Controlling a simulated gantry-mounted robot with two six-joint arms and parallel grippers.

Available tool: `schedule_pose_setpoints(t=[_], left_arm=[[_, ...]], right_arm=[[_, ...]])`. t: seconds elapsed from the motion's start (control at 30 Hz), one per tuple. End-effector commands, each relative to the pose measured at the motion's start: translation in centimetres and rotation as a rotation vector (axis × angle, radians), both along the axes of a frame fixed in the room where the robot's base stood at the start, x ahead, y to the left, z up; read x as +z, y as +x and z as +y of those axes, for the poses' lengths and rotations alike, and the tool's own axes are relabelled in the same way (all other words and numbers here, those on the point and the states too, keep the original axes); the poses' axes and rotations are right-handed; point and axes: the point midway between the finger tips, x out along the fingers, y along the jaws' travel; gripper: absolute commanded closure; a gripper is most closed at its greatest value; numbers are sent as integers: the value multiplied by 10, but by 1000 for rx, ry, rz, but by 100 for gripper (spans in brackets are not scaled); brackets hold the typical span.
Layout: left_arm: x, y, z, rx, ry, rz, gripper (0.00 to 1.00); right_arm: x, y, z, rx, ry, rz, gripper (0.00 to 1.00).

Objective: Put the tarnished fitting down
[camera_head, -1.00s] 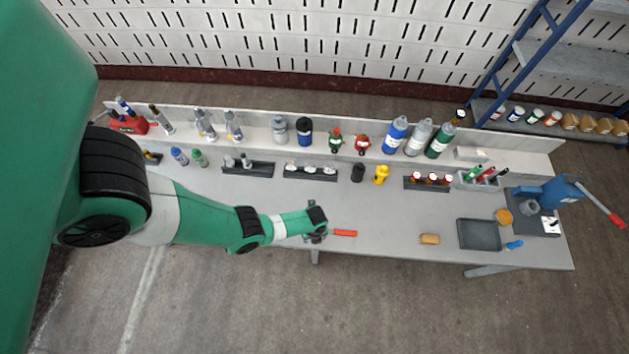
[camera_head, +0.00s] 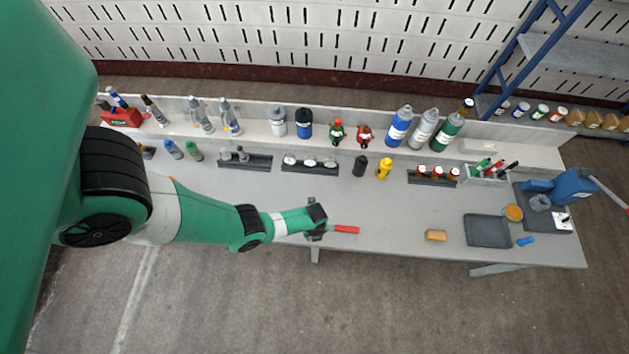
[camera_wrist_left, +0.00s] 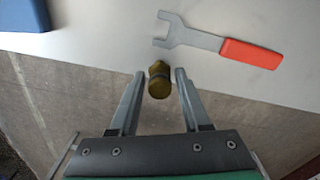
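The tarnished fitting (camera_wrist_left: 158,80) is a small dull brass piece near the bench's front edge in the left wrist view. It lies between the fingertips of my left gripper (camera_wrist_left: 160,76). The fingers are spread, with a narrow gap showing on each side of the fitting. I cannot tell whether its base touches the bench. In the head view my left gripper (camera_head: 318,233) is low over the front of the bench (camera_head: 390,215), and the fitting cannot be made out there. My right gripper is not in view.
A wrench with a red handle (camera_wrist_left: 250,53) lies just beyond the gripper. A tan block (camera_head: 436,235), a dark tray (camera_head: 487,231) and a blue press (camera_head: 572,186) are to the right. Bottles and racks line the back. The bench between wrench and block is clear.

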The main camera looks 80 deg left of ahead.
Motion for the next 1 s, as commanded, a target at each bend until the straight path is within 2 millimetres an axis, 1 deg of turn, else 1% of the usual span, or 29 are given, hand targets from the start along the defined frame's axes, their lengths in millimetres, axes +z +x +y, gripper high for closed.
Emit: schedule_pose_setpoints(t=[0.03,0.23,0.57,0.73,0.87,0.97,1.0], left_arm=[[0,0,0,0,0,0,64],[0,0,0,0,0,0,100],[0,0,0,0,0,0,100],[8,0,0,0,0,0,100],[24,0,0,0,0,0,100],[46,-1,-2,-1,0,1,100],[55,-7,-9,-5,-1,3,100]], right_arm=[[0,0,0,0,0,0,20],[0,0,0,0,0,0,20],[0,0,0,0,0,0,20],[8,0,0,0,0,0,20],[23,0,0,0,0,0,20],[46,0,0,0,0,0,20],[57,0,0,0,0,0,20]])
